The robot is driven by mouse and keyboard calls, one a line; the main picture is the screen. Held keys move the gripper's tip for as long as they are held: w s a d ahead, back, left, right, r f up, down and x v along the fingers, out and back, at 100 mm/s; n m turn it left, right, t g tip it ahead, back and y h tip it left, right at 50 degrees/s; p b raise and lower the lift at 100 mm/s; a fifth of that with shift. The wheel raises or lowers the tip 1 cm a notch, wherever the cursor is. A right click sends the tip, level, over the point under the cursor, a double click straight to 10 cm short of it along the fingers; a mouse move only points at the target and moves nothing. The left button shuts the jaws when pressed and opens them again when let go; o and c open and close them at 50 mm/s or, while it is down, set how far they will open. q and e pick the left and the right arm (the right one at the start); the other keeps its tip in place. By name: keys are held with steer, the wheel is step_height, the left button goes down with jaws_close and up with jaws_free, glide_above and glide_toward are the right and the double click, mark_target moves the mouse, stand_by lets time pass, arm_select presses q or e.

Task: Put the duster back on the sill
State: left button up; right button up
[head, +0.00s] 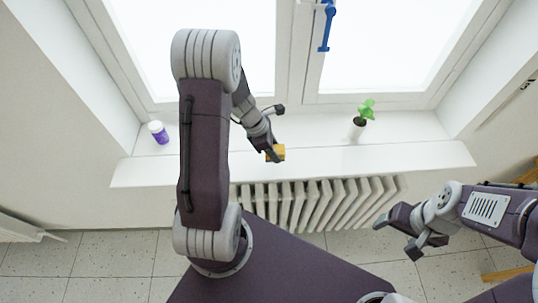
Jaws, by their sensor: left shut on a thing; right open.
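The gripper's fingers partly cover the duster. I cannot tell whether the duster touches the sill or is held just above it. My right gripper (399,239) is open and empty, low at the right, in front of the radiator and well away from the sill.
A purple jar with a white lid (158,132) stands at the sill's left end. A potted green plant (358,127) stands right of the duster. A ribbed radiator (320,200) is below the sill. A blue window handle (327,28) hangs above. The sill between duster and plant is clear.

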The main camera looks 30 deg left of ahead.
arm_select(q)
steer(key=a, duration=0.1)
steer(key=a+f, duration=0.1)
steer(key=a, duration=0.1)
steer(key=shift+w+a+f, duration=0.25)
steer(key=shift+w+f, duration=0.1)
steer(key=shift+f, duration=0.05)
steer(key=x, duration=0.3)
steer(key=shift+s+a+f, duration=0.15)
steer(key=shift+s+f, duration=0.05)
steer(key=shift+s, duration=0.15)
steer(key=shift+f, duration=0.35)
steer(key=shift+w+a, duration=0.15)
steer(key=shift+a, duration=0.1)
steer(key=shift+f, duration=0.2)
steer(key=o, duration=1.3)
steer(key=shift+d, duration=0.15)
arm_select(e)
steer(key=shift+s+a, duration=0.1)
steer(key=shift+a, duration=0.05)
